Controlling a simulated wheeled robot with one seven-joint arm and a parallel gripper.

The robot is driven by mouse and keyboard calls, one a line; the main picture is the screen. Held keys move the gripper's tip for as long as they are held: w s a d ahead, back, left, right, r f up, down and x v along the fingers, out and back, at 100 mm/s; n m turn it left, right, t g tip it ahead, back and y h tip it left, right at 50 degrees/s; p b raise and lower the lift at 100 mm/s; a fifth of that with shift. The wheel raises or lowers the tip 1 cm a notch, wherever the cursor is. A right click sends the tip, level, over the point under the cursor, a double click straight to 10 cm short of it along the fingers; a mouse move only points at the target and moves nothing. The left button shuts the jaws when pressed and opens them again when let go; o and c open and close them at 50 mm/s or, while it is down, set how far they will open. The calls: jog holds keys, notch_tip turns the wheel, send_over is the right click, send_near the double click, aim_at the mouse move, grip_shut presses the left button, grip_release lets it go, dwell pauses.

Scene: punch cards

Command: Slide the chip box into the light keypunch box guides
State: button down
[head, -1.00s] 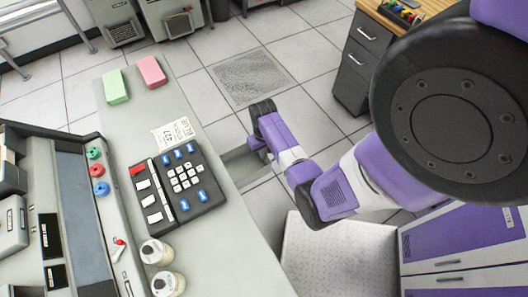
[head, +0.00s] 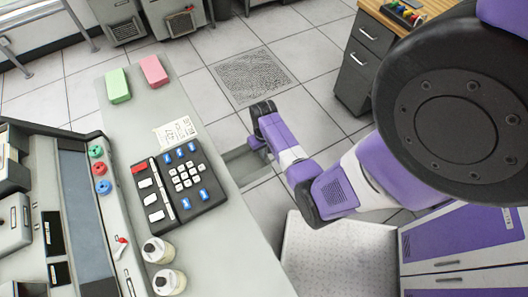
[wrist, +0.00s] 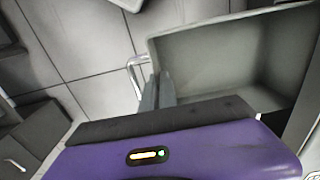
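The chip box (head: 243,168) is a grey, open-topped bin beside the right edge of the light keypunch's desk (head: 225,235), lower than its top. In the wrist view the chip box (wrist: 230,60) shows its hollow inside and a pale looped handle (wrist: 134,76) on its near left side. My gripper (wrist: 158,92) has its two grey fingers close together at the handle and appears shut on it. In the head view my wrist hides the fingers. The box guides are not visible; the desk top hides what lies under it.
A black keyboard (head: 179,184), a paper note (head: 178,133), pink (head: 153,71) and green (head: 117,85) blocks and two jars (head: 158,250) stand on the desk. A grey drawer cabinet (head: 355,75) is at the upper right. Tiled floor around a grate (head: 253,75) is clear.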

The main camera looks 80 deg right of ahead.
aim_at(240, 171)
jog(key=shift+w, duration=0.1)
jog(key=shift+w+a+p, duration=0.45)
jog(key=shift+w+a, duration=0.75)
jog(key=shift+w, duration=0.2)
jog(key=shift+w, duration=0.1)
jog(key=shift+w+a+p, duration=0.3)
jog(key=shift+w+a, duration=1.95)
jog(key=shift+w, duration=0.3)
